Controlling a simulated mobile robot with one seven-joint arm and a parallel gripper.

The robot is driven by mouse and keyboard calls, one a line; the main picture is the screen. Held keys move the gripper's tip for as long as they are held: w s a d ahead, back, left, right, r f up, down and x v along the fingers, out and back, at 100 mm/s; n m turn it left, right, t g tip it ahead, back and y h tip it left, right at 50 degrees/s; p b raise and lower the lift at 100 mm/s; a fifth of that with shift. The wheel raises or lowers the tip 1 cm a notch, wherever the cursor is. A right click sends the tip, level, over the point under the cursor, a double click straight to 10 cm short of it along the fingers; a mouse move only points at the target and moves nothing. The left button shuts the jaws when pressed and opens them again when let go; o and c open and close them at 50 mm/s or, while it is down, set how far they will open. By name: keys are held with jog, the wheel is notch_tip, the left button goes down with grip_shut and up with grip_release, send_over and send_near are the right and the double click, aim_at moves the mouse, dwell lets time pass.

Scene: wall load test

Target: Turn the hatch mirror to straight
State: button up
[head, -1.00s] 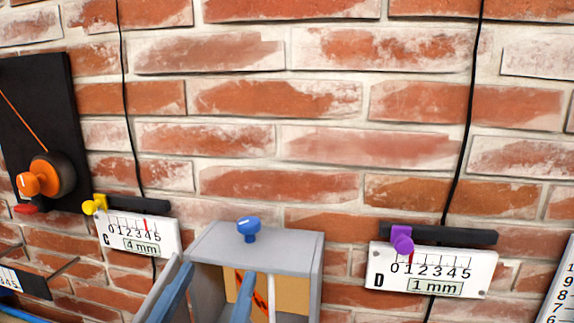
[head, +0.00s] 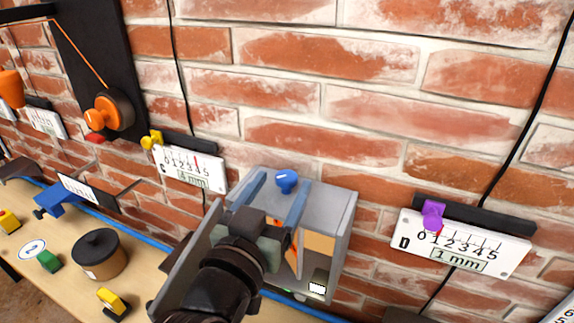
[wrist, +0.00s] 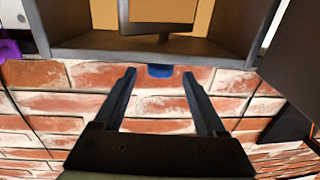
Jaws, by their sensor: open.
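The hatch is a grey box (head: 335,215) on the brick wall, its door (head: 190,262) swung open to the left. A blue knob (head: 287,181) with a pale line stands on its top. My gripper (head: 281,178) is open and empty, its fingers on either side of the knob in the head view. The wrist view looks upside down: the knob (wrist: 160,71) appears between the fingertips (wrist: 159,73), and I cannot tell whether they touch it. A framed tan panel (wrist: 160,12) inside the box may be the mirror; its angle is unclear. My arm hides part of the box's inside.
Gauge C (head: 190,168), with a yellow knob, is left of the box; gauge D (head: 462,243), with a purple knob, is right. A black board (head: 95,60) with an orange-knobbed wheel hangs farther left. The bench (head: 60,265) below holds a dark round pot (head: 98,254) and small items.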

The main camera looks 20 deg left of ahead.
aim_at(283, 183)
jog(key=shift+w+a+p, duration=0.1)
jog(key=shift+w+p, duration=0.3)
jog(key=shift+w, duration=1.35)
grip_shut()
